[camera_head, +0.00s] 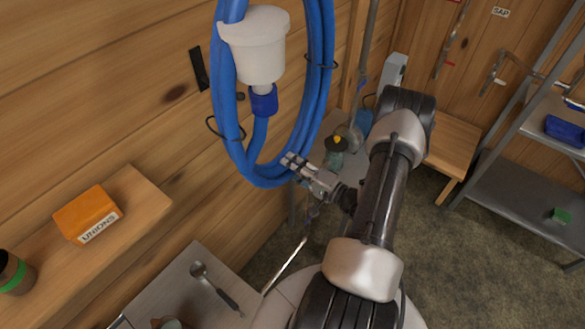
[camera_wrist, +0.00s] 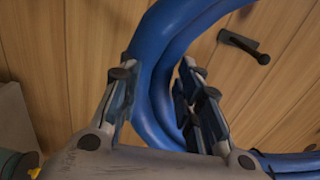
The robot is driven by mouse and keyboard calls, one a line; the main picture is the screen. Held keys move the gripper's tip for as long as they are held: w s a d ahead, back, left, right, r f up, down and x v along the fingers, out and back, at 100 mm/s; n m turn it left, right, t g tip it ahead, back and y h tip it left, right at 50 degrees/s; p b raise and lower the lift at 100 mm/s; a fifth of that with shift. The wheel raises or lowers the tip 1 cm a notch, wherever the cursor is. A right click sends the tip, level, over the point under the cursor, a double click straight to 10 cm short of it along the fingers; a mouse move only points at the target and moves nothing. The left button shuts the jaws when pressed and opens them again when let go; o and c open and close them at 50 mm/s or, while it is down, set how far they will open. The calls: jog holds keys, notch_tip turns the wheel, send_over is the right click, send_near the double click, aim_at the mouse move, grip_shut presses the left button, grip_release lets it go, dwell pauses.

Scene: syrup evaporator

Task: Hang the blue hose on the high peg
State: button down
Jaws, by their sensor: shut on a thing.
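The blue hose (camera_head: 318,110) is a large upright coil in front of the plank wall, bound with dark ties; its top is out of frame. My gripper (camera_head: 292,162) is shut on the hose at the bottom of the coil. In the wrist view, the fingers of my gripper (camera_wrist: 155,82) stand on both sides of a strand of the blue hose (camera_wrist: 152,50). A dark peg (camera_wrist: 245,45) sticks out of the wall beside the hose in the wrist view; I cannot tell whether it is the high one.
A white cup-like funnel (camera_head: 258,45) with a blue collar hangs within the coil. A dark plate (camera_head: 199,68) is on the wall. An orange box (camera_head: 87,214) sits on a wooden shelf at left. A ladle (camera_head: 215,287) lies on a bench. A metal shelf unit (camera_head: 520,190) stands at right.

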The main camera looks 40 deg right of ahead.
notch_tip(320, 180, up, 28)
jog(key=p, duration=1.2)
jog(key=shift+s+r, duration=0.2)
jog(key=shift+s, duration=0.15)
jog(key=shift+d, duration=0.1)
notch_tip(320, 180, up, 18)
jog(key=shift+s+r, duration=0.25)
dwell(0.4)
jog(key=shift+w, duration=0.15)
jog(key=shift+w+a+f+b, duration=0.1)
jog(key=shift+w+a+b, duration=0.1)
jog(key=shift+w+b, duration=1)
jog(key=shift+w+a+f+b, duration=0.15)
jog(key=shift+w+b, duration=0.4)
jog(key=shift+w, duration=1.15)
jog(key=shift+r, duration=0.15)
